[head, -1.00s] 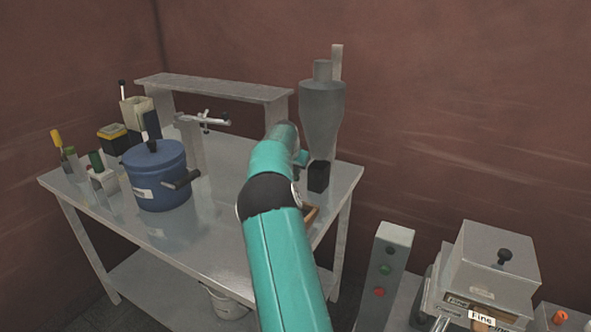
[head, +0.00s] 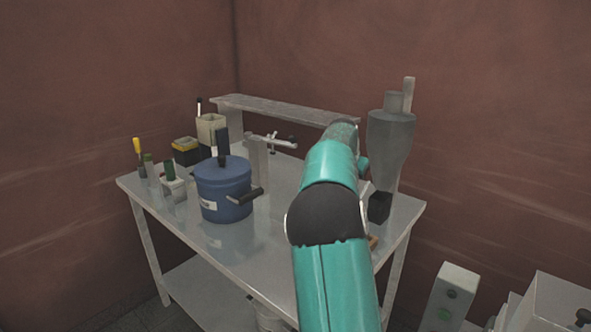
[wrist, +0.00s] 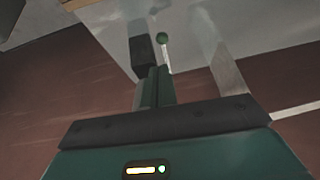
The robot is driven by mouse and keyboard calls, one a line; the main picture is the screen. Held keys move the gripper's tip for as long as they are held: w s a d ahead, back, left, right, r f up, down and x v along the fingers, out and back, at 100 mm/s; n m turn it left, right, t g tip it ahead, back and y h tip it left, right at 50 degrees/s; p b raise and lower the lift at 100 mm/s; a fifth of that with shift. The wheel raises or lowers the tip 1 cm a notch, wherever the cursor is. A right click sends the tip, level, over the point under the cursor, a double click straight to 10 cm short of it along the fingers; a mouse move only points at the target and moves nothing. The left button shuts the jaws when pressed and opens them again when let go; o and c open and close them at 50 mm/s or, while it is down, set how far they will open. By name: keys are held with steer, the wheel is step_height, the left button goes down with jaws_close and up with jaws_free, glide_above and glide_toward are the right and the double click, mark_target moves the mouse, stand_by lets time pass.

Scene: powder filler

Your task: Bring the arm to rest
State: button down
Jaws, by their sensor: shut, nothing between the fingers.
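My teal arm (head: 331,190) reaches from the bottom of the head view over the right part of the metal table (head: 270,260). My gripper's fingers (wrist: 155,88) show in the wrist view, together and with nothing held. In the head view the fingers are hidden behind the arm.
A blue pot (head: 223,190) stands on the table, left of my arm. A grey hopper (head: 389,135) stands right of the arm, near a raised shelf (head: 280,107). A button box (head: 449,298) is at the lower right.

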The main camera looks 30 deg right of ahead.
steer(key=s+a+r+n+t+y, duration=0.15)
steer(key=s+a, duration=0.25)
steer(key=a, duration=0.6)
steer(key=s+a+r+n+y, duration=0.1)
steer(key=s+a+r+n, duration=0.2)
steer(key=a, duration=0.7)
steer(key=s+a+r+n+t+y, duration=0.1)
steer(key=s+a+r+n+y, duration=0.2)
steer(key=a, duration=0.7)
steer(key=s+a+f+n, duration=0.3)
steer(key=s+a+f, duration=0.1)
steer(key=s+a, duration=0.4)
steer(key=s+a+f+n, duration=0.4)
steer(key=s+a, duration=0.5)
steer(key=s, duration=0.2)
steer(key=shift+a+f, duration=0.3)
